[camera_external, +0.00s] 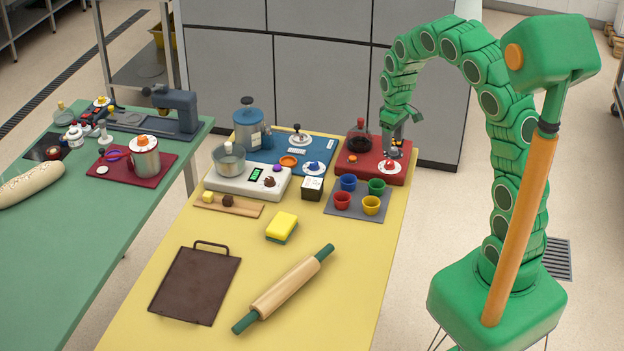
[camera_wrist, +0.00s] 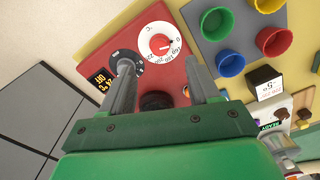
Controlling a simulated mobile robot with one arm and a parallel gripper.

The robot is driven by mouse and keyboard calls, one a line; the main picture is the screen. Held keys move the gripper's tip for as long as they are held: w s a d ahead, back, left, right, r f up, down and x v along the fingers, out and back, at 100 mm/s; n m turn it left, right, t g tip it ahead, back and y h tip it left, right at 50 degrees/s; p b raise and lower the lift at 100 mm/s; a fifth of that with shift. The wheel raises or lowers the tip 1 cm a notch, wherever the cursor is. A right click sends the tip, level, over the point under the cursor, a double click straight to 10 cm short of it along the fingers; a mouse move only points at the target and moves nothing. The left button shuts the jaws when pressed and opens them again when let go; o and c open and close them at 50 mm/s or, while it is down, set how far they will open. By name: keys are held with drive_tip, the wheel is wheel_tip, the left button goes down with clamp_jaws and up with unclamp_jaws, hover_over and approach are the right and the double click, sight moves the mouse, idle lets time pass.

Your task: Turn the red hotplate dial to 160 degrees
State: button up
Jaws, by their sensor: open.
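The red hotplate (camera_external: 365,172) stands at the far right corner of the yellow table. Its red dial (camera_external: 389,164) sits on a white numbered disc at the right of its front. In the wrist view the red dial (camera_wrist: 160,44) shows beyond my fingertips, and its exact setting is too small to read. A dark dial (camera_wrist: 125,60) and a lit display (camera_wrist: 100,80) are beside it. My gripper (camera_external: 394,149) is just above the hotplate's right side. In the wrist view my gripper (camera_wrist: 158,72) is open, with nothing between its fingers.
A dark flask with a red top (camera_external: 360,138) stands on the hotplate, left of my gripper. Several coloured cups sit on a grey mat (camera_external: 330,206) in front. A blue board (camera_external: 320,143) with a canister and small dials is to the left.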

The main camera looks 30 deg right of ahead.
sight(390, 162)
drive_tip(key=shift+w+f, duration=0.1)
drive_tip(key=shift+f, duration=3.9)
drive_tip(key=c, duration=1)
drive_tip(key=shift+m, duration=0.3)
drive_tip(key=m, duration=0.2)
drive_tip(key=shift+m, duration=2.1)
